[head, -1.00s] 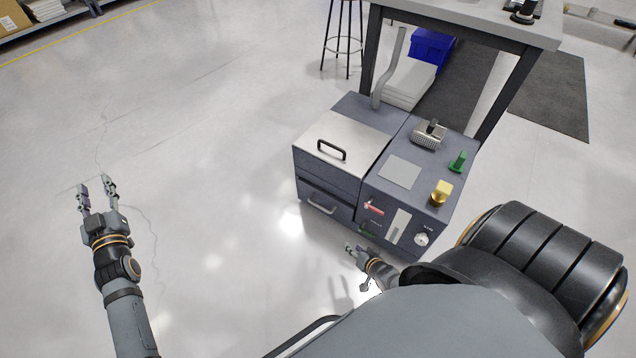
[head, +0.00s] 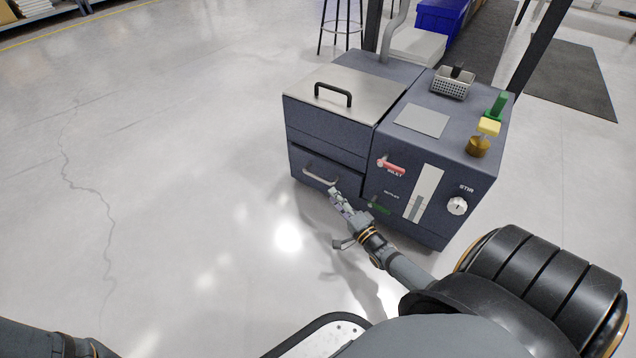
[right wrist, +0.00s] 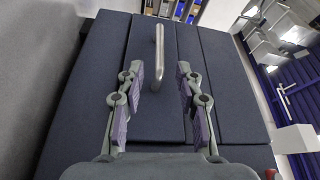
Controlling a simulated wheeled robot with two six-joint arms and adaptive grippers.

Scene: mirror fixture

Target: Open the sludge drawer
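The sludge drawer (head: 326,165) is the lower front panel on the left half of the dark blue machine, and it looks closed. Its silver bar handle (head: 320,176) also shows in the right wrist view (right wrist: 159,50). My right gripper (head: 334,192) is just in front of the drawer, close to the right end of the handle. In the right wrist view its two fingers are open and apart, with the handle ahead between their lines; I cannot tell whether they touch it. Only part of my left arm shows at the lower left; its gripper is out of view.
Right of the drawer, the machine front carries a red inlet valve (head: 391,167), a green outlet valve (head: 380,208) and a white stir knob (head: 457,206). A metal lid with a black handle (head: 333,91) is above. The floor in front and left is clear.

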